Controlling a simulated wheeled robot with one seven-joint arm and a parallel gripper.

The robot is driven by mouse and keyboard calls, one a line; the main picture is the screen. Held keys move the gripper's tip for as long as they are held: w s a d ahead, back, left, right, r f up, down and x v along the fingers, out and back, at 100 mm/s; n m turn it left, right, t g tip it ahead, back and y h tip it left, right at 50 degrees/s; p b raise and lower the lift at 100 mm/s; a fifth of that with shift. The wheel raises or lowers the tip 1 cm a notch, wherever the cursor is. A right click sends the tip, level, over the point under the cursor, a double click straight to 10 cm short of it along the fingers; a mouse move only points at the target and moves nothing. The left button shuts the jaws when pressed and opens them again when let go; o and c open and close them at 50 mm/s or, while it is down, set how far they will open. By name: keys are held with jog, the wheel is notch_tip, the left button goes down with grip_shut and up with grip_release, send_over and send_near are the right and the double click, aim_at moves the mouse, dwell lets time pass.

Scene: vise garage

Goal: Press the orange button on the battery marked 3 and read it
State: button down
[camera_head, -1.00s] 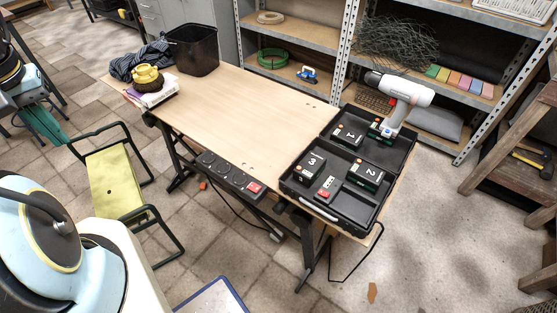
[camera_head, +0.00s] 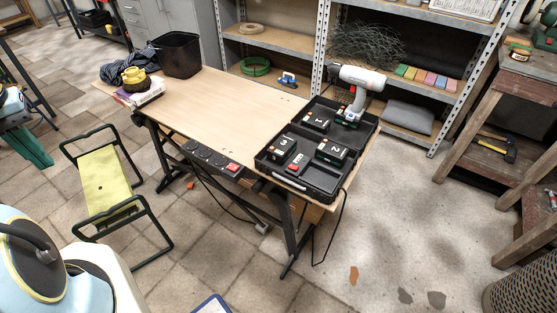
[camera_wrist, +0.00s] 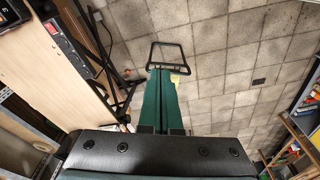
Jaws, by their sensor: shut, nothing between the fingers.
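The battery marked 3 (camera_head: 280,149) sits in the black open case (camera_head: 321,194) on the right end of the workbench in the head view. A small orange spot shows on its top; its charge display is too small to read. Batteries marked 2 (camera_head: 331,152) and 1 (camera_head: 315,120) sit in the same case. My gripper (camera_head: 46,163) has green fingers and is at the far left of the head view, well away from the case. In the wrist view its fingers (camera_wrist: 160,73) lie together, empty, pointing over the tiled floor.
A white drill (camera_head: 358,78) stands at the back of the case. A power strip (camera_head: 212,161) runs along the bench front. A yellow-green folding stool (camera_head: 104,184) stands left of the bench, near my gripper. Floor right of the bench is largely clear.

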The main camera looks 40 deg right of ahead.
jog(key=w+d+f+m+h, duration=0.1)
jog(key=w+d+f+m, duration=0.15)
jog(key=d, duration=0.35)
jog(key=w+d+f+m, duration=0.1)
jog(key=w+d+f, duration=0.25)
jog(key=d, duration=0.35)
jog(key=m+g+h, duration=0.2)
jog(key=m+h, duration=0.3)
jog(key=h, duration=0.3)
send_over(269, 151)
notch_tip(269, 151, down, 8)
jog(key=shift+d, duration=0.1)
jog(key=shift+f+b, duration=0.2)
jog(key=shift+b, duration=0.1)
notch_tip(269, 151, down, 9)
jog(key=b, duration=0.6)
jog(key=shift+r, duration=0.2)
jog(key=shift+f+b, duration=0.1)
jog(key=shift+b, duration=0.2)
